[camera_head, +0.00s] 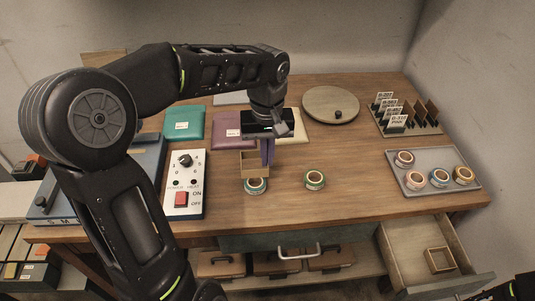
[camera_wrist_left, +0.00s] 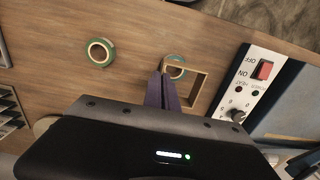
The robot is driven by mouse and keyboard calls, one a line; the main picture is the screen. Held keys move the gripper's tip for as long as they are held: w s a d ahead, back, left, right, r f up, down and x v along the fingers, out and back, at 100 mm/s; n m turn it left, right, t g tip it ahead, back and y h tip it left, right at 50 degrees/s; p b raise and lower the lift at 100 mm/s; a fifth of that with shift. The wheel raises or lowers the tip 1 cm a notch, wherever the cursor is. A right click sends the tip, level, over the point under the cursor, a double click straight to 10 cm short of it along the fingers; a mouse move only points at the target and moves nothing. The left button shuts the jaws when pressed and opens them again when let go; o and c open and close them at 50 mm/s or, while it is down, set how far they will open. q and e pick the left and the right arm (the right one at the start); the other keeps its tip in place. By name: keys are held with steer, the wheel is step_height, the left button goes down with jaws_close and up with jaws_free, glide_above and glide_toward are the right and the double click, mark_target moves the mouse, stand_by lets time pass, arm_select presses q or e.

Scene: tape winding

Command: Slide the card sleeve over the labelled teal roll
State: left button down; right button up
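My left gripper (camera_head: 267,163) points down over the table, its purple fingers shut on one wall of the brown square card sleeve (camera_head: 250,166). The sleeve is an open frame. In the left wrist view, the fingers (camera_wrist_left: 163,72) are close together at the sleeve's edge (camera_wrist_left: 201,90). A teal roll (camera_head: 256,187) lies on the table just below the sleeve in the head view; it also shows beside the fingertips in the left wrist view (camera_wrist_left: 174,71), partly hidden. The sleeve appears above the roll, not around it. Its label cannot be read.
A green roll (camera_head: 315,180) lies to the right. A grey tray (camera_head: 420,185) holds several rolls. A control box (camera_head: 186,190) stands left. An open drawer (camera_head: 400,270) at lower right holds another square frame (camera_head: 439,261). A round turntable (camera_head: 330,103) is behind.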

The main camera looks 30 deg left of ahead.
arm_select(q)
steer(key=shift+f+b, duration=2.45)
steer(key=shift+f, duration=0.95)
steer(key=c, duration=2.2)
jaws_free()
steer(key=c, duration=1.6)
jaws_free()
step_height(320, 180, up, 8)
steer(key=shift+f, duration=0.1)
